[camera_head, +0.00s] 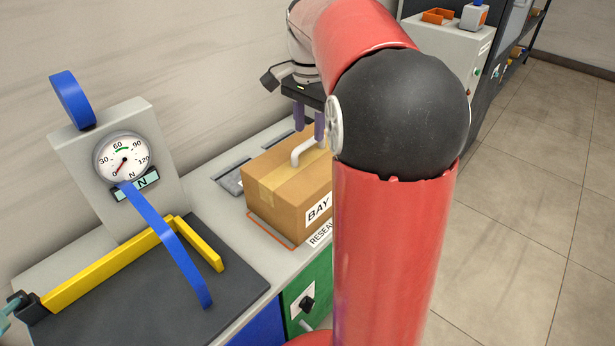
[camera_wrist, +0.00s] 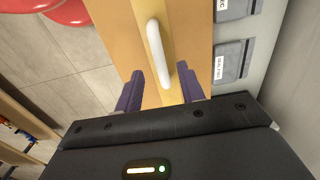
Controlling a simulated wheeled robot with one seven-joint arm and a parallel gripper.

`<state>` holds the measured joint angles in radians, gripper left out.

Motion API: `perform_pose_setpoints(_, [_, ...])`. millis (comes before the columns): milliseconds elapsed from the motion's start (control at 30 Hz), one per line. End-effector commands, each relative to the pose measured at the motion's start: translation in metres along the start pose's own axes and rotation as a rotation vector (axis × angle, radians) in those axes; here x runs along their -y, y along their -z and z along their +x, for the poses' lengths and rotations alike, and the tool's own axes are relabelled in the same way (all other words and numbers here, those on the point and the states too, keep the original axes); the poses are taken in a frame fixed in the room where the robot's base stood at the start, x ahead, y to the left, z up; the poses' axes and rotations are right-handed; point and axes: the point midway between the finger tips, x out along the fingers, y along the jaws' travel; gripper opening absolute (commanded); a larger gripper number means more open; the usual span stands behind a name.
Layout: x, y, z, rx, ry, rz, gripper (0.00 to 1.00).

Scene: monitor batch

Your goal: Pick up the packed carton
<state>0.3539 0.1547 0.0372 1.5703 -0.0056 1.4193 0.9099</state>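The packed carton (camera_head: 290,190) is a brown taped box with a white handle (camera_head: 308,148) on top and a label reading "BAY". It stands on the counter inside an orange outline. My gripper (camera_head: 309,122) is above the carton by the handle, its purple fingers pointing down. In the wrist view, the carton (camera_wrist: 192,30) is ahead with its white handle (camera_wrist: 158,55) running toward the gap between my fingers (camera_wrist: 161,88). The fingers are apart, with nothing clamped between them. My red arm hides the carton's right side in the head view.
A grey press-like stand with a dial gauge (camera_head: 123,158), a blue lever (camera_head: 170,245) and a yellow fence (camera_head: 110,268) is left of the carton. Grey labelled recesses (camera_wrist: 234,62) lie beside the carton. Open tiled floor (camera_head: 530,190) is at right.

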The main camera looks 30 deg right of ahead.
Motion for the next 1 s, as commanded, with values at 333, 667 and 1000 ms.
perform_pose_setpoints(333, [0.000,-0.001,0.048,0.000,0.001,-0.002,0.39])
perform_pose_setpoints(667, [0.001,-0.001,0.053,-0.002,0.002,-0.003,0.36])
perform_pose_setpoints(1000, [0.001,-0.001,0.053,-0.002,0.002,-0.004,0.00])
